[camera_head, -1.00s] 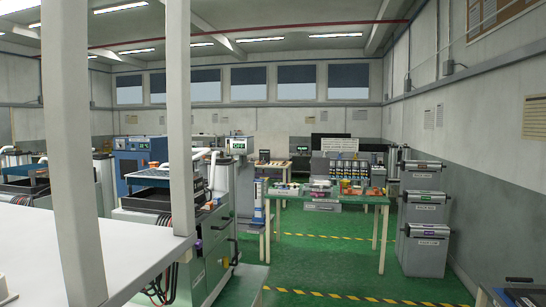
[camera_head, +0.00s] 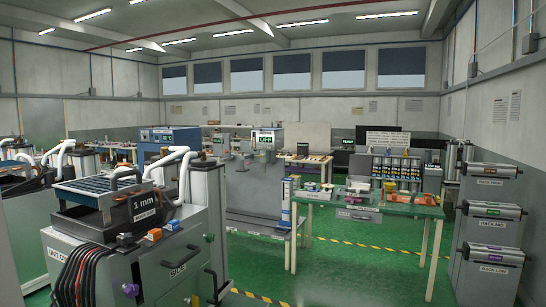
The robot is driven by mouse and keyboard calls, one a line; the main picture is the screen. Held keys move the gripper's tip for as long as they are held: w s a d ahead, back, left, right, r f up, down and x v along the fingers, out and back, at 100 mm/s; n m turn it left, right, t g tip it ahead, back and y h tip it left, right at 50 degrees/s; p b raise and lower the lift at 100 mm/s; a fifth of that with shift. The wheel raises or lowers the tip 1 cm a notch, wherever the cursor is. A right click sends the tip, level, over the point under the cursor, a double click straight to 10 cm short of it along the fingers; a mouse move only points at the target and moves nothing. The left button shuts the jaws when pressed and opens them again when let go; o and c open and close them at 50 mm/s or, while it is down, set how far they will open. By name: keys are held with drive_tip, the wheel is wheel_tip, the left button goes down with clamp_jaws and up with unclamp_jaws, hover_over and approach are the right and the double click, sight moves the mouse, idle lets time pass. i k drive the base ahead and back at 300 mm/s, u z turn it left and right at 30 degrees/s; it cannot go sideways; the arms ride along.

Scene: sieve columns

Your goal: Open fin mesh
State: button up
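No part in view carries a readable "fin mesh" label, so I cannot tell which thing it is. A blue-framed sieve tray (camera_head: 88,190) marked "1 mm" sits on top of a grey machine cabinet (camera_head: 125,265) at the left front. The cabinet's side has a dark handle, an orange block and a blue block near its top edge, and a purple knob low on its front. My gripper is not in view.
Black hoses (camera_head: 78,272) hang at the cabinet's front. More machines stand behind at left.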

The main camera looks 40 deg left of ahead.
sight(122, 176)
drive_tip(key=u, duration=0.05)
drive_tip(key=i, duration=1.75)
drive_tip(key=u, duration=0.75)
drive_tip(key=k, duration=0.1)
drive_tip(key=u, duration=2.5)
drive_tip(key=i, duration=0.55)
drive_tip(key=u, duration=0.05)
